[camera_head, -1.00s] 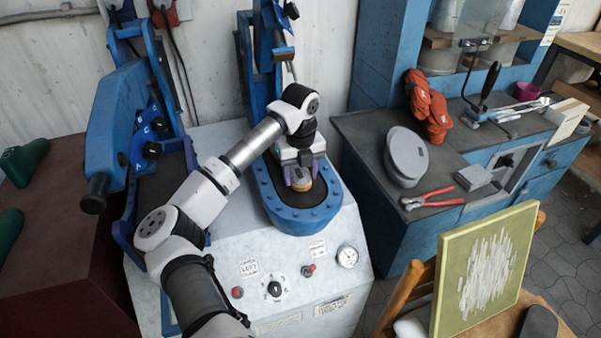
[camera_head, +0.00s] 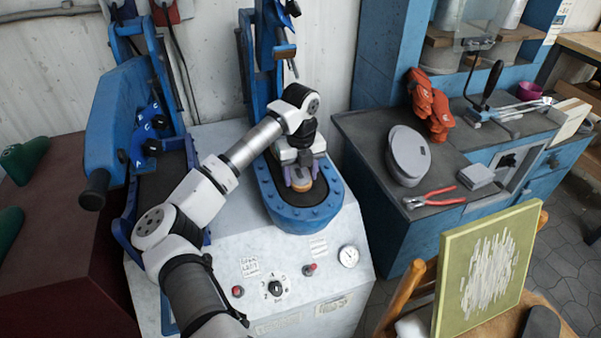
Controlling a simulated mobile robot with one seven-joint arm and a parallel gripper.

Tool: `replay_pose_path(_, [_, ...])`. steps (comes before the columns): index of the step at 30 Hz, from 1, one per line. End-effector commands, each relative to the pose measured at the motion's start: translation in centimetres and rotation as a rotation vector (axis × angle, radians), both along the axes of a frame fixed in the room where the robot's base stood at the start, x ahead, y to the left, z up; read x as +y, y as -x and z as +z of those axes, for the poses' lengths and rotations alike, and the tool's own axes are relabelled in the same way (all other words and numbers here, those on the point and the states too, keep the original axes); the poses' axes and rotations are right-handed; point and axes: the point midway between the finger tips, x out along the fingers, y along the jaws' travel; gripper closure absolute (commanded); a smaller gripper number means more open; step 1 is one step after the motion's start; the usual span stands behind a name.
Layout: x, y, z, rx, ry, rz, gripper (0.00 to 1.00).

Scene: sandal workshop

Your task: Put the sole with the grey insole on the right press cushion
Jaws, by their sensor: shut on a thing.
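My gripper (camera_head: 301,184) points down over the right press cushion (camera_head: 313,212), a dark pad inside a blue, bolted, rounded frame. It is shut on a small piece with a tan-orange edge (camera_head: 302,183), which I take to be the sole. Its fingers and wrist hide most of the piece, and no grey insole can be made out. The piece is low over the pad, toward its middle. I cannot tell whether it touches the cushion. The left press cushion (camera_head: 160,195) is dark, in a blue frame, and partly behind my arm.
The blue press arm (camera_head: 268,60) stands raised behind the right cushion. Red pliers (camera_head: 435,198), a grey oval block (camera_head: 408,155) and an orange glove (camera_head: 429,105) lie on the right bench. A chair (camera_head: 410,285) with a green-framed board (camera_head: 487,270) is at lower right.

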Motion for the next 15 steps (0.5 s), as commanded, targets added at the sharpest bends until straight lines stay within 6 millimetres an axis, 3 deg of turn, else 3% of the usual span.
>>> replay_pose_path(1, [0.01,-0.01,-0.08,-0.001,0.0,0.0,0.73])
replay_pose_path(2, [0.02,-0.02,-0.01,-0.001,0.0,0.0,0.43])
replay_pose_path(6, [0.01,-0.01,-0.01,-0.001,0.0,0.0,0.24])
replay_pose_path(15, [0.0,-0.01,0.03,0.0,0.0,0.0,0.21])
